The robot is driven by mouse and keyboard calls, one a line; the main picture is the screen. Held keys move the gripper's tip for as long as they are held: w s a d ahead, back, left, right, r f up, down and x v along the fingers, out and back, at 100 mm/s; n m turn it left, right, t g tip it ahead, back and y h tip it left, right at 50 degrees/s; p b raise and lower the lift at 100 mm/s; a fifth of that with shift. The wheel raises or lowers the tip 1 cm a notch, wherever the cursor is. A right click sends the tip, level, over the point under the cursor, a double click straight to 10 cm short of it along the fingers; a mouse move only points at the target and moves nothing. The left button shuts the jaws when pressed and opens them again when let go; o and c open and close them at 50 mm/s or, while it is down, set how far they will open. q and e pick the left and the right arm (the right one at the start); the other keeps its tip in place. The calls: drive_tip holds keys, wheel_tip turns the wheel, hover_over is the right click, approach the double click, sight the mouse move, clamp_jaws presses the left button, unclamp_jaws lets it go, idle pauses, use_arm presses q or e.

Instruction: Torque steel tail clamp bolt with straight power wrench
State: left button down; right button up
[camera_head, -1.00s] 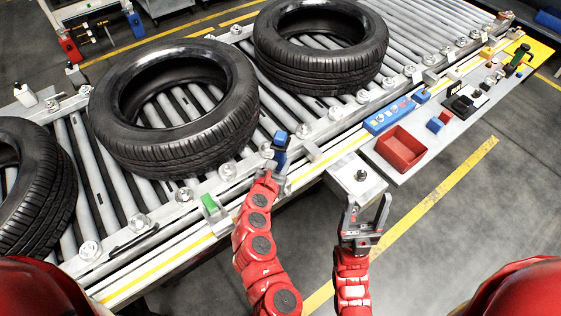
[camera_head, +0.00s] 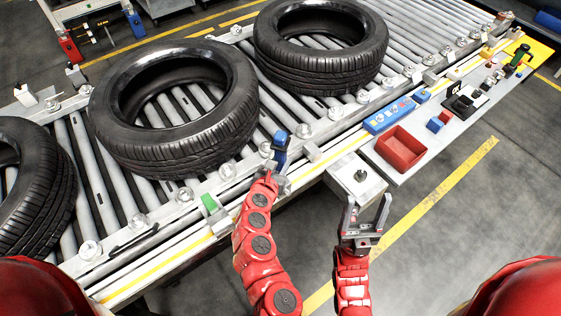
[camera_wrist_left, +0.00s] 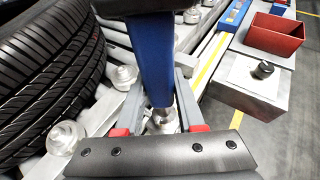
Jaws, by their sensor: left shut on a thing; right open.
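My left gripper (camera_head: 279,172) is at the conveyor's near rail, shut on a blue power wrench (camera_head: 281,146) that stands roughly upright. In the left wrist view the wrench (camera_wrist_left: 154,62) runs down between the two fingers (camera_wrist_left: 160,118). Its lower end is over a round metal bolt fitting (camera_wrist_left: 163,123) on the rail; whether it is seated there I cannot tell. My right gripper (camera_head: 365,222) is open and empty, in front of a grey block with a dark bolt on top (camera_head: 360,177). The block (camera_wrist_left: 246,82) also shows in the left wrist view.
Black tyres (camera_head: 175,110) lie on the rollers behind the wrench. A red bin (camera_head: 401,147) and a blue control strip (camera_head: 390,116) sit on the side shelf at right. A green-topped part (camera_head: 209,203) is on the rail left of my left arm. The floor at right is clear.

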sight(278, 152)
use_arm(q)
drive_tip(key=shift+r+p, duration=1.1)
drive_tip(key=shift+r, duration=0.1)
drive_tip(key=shift+r+p, duration=2.3)
drive_tip(key=shift+p, duration=0.25)
drive_tip(key=shift+f, duration=0.1)
